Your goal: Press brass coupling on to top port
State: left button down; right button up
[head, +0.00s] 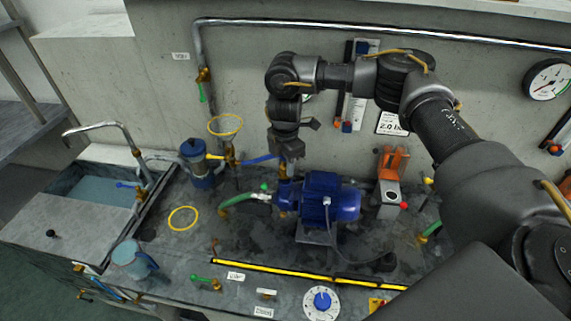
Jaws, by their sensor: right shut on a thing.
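The blue pump (325,199) stands on the wet grey bench with its motor to the right and its ports at its left end. My right gripper (291,155) points down just above that left end, where the top port is. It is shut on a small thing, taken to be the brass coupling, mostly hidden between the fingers. I cannot tell whether it touches the port. My left gripper is not in view.
A blue filter housing (196,165) and a yellow ring (183,218) are to the left. An orange-handled switch box (390,190) stands right of the pump. A white dial with a blue knob (322,302) is at the front. A pipe runs along the wall.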

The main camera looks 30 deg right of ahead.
jog(key=shift+f, duration=0.75)
jog(key=shift+r+p, duration=0.1)
jog(key=shift+p, duration=0.55)
dwell(0.5)
jog(key=shift+f, duration=0.5)
dwell(0.7)
jog(key=o, duration=1)
notch_tip(320, 180, up, 6)
jog(key=p, duration=0.6)
